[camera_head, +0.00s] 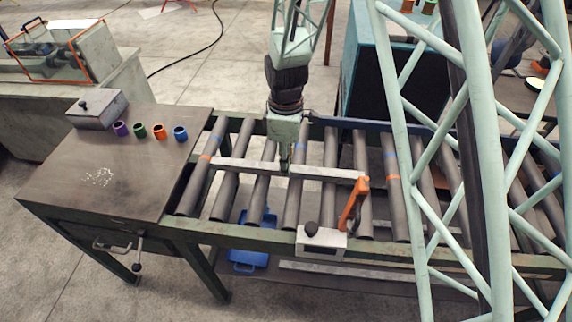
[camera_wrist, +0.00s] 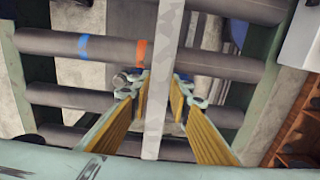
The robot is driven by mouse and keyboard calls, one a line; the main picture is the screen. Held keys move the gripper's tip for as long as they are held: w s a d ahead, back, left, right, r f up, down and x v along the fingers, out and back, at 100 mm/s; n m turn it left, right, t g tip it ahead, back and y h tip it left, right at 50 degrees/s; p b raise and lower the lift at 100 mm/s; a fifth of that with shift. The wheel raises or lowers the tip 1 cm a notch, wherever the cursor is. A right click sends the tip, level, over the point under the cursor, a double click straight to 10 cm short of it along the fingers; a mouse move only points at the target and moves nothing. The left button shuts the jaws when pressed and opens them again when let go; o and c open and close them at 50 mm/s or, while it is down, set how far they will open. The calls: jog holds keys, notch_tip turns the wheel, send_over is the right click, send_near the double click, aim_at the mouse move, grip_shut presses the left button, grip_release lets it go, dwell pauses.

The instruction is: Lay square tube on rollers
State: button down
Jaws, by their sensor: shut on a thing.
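The square tube (camera_head: 325,173) is a long pale grey bar lying crosswise over several dark rollers (camera_head: 330,205) of the roller table. My gripper (camera_head: 286,160) comes down from above and is shut on the tube near its middle. In the wrist view the tube (camera_wrist: 165,65) runs up the picture between my two fingers (camera_wrist: 157,92), across the rollers (camera_wrist: 50,43). I cannot tell whether the tube touches the rollers or is held just above them. My gripper hides a short piece of its middle.
An orange lever (camera_head: 353,204) rises from a grey box (camera_head: 321,240) on the front rail, near the tube's right end. A steel table (camera_head: 75,150) at left holds a grey block (camera_head: 97,108) and several coloured rings (camera_head: 160,132). A blue crate (camera_head: 246,262) sits below the rollers.

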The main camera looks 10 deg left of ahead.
jog(key=c, duration=2.3)
grip_release()
jog(key=shift+r, duration=6)
